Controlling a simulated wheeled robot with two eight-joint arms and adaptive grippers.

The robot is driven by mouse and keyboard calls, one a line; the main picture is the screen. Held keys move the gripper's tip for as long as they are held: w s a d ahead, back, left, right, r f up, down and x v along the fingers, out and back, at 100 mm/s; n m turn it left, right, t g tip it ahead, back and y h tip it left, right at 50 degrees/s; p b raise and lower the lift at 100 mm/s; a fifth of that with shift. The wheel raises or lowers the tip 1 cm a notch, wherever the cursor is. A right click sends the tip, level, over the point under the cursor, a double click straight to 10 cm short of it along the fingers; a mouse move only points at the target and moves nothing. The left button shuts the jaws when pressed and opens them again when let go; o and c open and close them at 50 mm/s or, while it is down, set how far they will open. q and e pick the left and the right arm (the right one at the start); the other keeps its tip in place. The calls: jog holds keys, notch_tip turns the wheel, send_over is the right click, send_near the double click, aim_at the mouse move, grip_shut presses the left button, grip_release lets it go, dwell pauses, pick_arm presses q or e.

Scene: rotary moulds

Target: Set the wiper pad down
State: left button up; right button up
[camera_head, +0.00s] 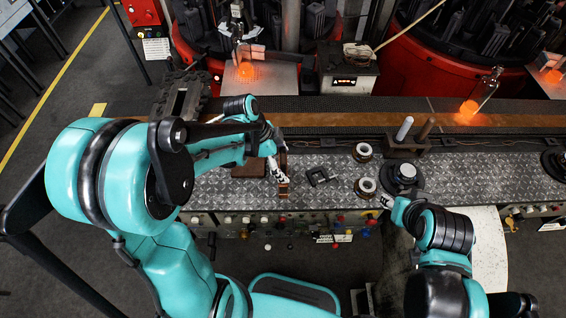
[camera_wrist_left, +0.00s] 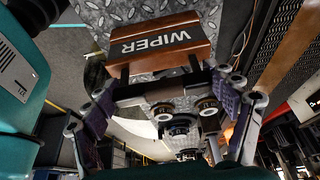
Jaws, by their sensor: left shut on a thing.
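The wiper pad (camera_wrist_left: 160,42) is a brown block lettered WIPER, with black posts and a crossbar. In the left wrist view it sits between and just beyond the fingertips of my left gripper (camera_wrist_left: 160,92), which is shut on its black handle part. In the head view the left gripper (camera_head: 278,170) is over the patterned metal plate (camera_head: 220,195), and the narrow brown pad (camera_head: 284,184) shows beside its fingers. Whether the pad touches the plate I cannot tell. My right gripper (camera_head: 388,202) is near the plate's front edge at the right; its fingers are too small to read.
A brown block (camera_head: 248,170) lies left of the left gripper, partly behind the arm. A black bracket (camera_head: 320,176) lies close to its right. Two ring-shaped moulds (camera_head: 363,151) (camera_head: 366,187) and a holder with two rods (camera_head: 405,143) stand farther right. The conveyor (camera_head: 330,120) runs behind.

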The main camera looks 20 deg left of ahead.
pick_arm(q)
jog(key=shift+s, duration=0.1)
jog(key=o, duration=1.7)
jog(key=shift+f, duration=0.1)
jog(key=shift+o, duration=0.2)
jog(key=shift+r, duration=0.35)
jog(key=p+v, duration=0.3)
jog(key=v, duration=0.8)
jog(key=s+r+n+t+y, duration=0.3)
jog(key=s+n+t, duration=0.3)
jog(key=n, duration=0.8)
jog(key=shift+s+a+n+y, duration=0.35)
jog(key=shift+s+y, duration=0.35)
jog(key=shift+s, duration=0.85)
